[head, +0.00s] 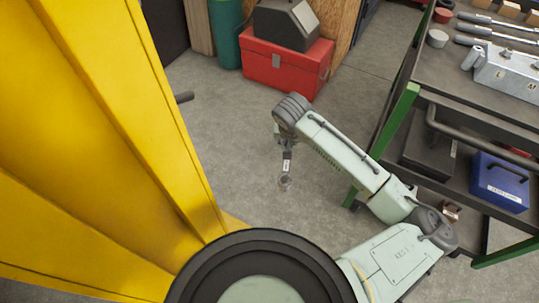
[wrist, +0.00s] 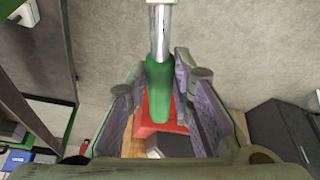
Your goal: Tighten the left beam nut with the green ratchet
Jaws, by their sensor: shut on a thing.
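The green ratchet (wrist: 158,72) is in my gripper (wrist: 160,90) in the wrist view. Both pads are on either side of its green handle, and its bright metal shank points to the top edge, where its far end is cut off. In the head view my arm reaches over the floor, and a small dark and grey part (head: 285,170) hangs below the wrist; I cannot tell its details. The yellow beam (head: 110,110) stands at the left, apart from it.
A red toolbox (head: 285,68) and a green cylinder (head: 226,35) stand at the back. A tool cart with a green frame (head: 396,118) stands at the right, with a blue case (head: 500,183) on its lower shelf. The floor between beam and cart is clear.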

